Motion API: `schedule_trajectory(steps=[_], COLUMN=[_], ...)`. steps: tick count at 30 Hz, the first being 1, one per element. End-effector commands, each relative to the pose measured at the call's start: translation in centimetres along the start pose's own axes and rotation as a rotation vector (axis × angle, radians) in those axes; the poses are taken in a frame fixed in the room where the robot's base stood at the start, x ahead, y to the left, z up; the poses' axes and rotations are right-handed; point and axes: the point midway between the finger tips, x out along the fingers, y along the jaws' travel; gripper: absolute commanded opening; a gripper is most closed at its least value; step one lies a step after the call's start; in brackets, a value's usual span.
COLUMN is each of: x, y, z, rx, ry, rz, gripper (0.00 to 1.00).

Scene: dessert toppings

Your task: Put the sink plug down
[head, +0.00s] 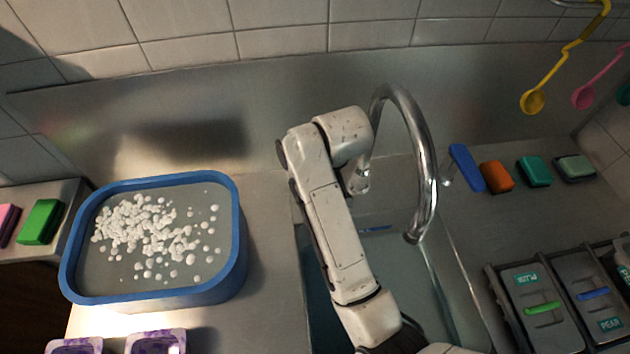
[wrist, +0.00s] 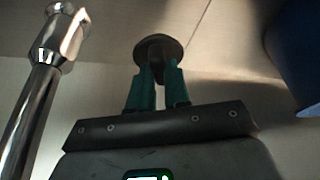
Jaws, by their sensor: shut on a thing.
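In the wrist view my gripper (wrist: 157,75) has its two teal fingers closed on the sink plug (wrist: 158,46), a dark round disc with a narrower part between the fingertips. The plug is held at the fingertips. I cannot tell whether it touches the pale surface behind it. In the head view my arm reaches over the sink (head: 440,285), and my gripper and the plug are hidden there.
The chrome tap (head: 425,150) arches close to my arm and also shows at the left of the wrist view (wrist: 42,90). A blue-rimmed tub (head: 240,240) of white pieces stands left of the sink. Sponges (head: 497,177) and lidded containers (head: 540,307) lie to the right.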

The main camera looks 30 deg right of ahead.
Motion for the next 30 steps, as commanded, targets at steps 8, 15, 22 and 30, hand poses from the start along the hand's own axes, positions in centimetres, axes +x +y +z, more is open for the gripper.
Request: schedule_trajectory(steps=[8,15,22,30], x=[2.9,3.9,4.1,4.2], y=[0.0,0.0,0.0,0.0], z=[1.3,1.6,1.7,1.7], rx=[-0.001,0.002,0.001,0.001], ry=[-0.003,0.002,0.001,0.001], rz=[0.0,0.0,0.0,0.0], gripper=[0.0,0.0,0.0,0.39])
